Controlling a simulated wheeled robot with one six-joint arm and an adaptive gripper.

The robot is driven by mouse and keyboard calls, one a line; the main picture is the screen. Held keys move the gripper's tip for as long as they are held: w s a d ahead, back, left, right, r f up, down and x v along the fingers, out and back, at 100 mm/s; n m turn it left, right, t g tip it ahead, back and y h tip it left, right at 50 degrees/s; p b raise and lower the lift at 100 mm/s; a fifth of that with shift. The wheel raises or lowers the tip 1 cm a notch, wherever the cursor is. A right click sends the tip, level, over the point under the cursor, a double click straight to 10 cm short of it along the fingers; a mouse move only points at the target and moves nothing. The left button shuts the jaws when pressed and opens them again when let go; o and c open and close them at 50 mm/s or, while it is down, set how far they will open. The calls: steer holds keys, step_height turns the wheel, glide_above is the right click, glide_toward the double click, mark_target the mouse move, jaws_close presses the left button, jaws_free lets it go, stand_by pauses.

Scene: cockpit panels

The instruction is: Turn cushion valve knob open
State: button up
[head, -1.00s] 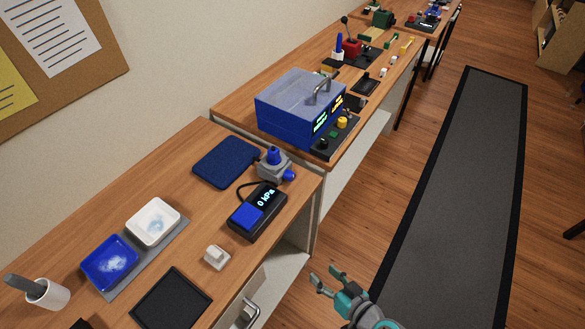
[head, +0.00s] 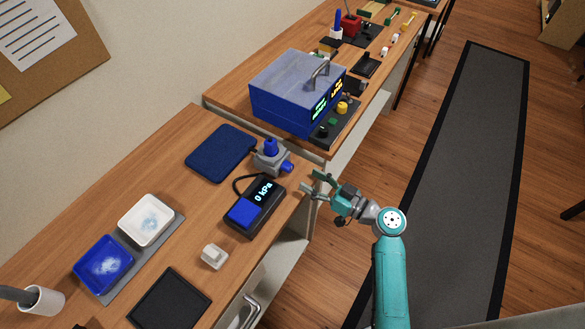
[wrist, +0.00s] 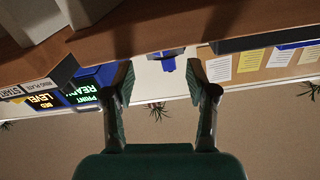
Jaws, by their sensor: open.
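A grey valve (head: 272,162) with a blue part on top (head: 270,146) and a blue knob (head: 287,167) on its right side stands near the desk's right end. A dark blue cushion (head: 221,153) lies flat behind it to the left. A black gauge box (head: 255,207) in front reads 0 kPa. My gripper (head: 311,184) is open and empty, just right of and slightly nearer than the knob, apart from it. In the wrist view, a blue part of the valve (wrist: 168,63) shows beyond the gap between my fingers (wrist: 161,78); which part, I cannot tell.
A blue box with a clear lid (head: 295,90) and lit displays stands on the adjoining desk, close behind the valve. A white switch (head: 214,256), a black tray (head: 169,301) and two dishes lie nearer.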

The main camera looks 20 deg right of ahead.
mark_target(292, 169)
steer(key=x, duration=0.7)
jaws_close()
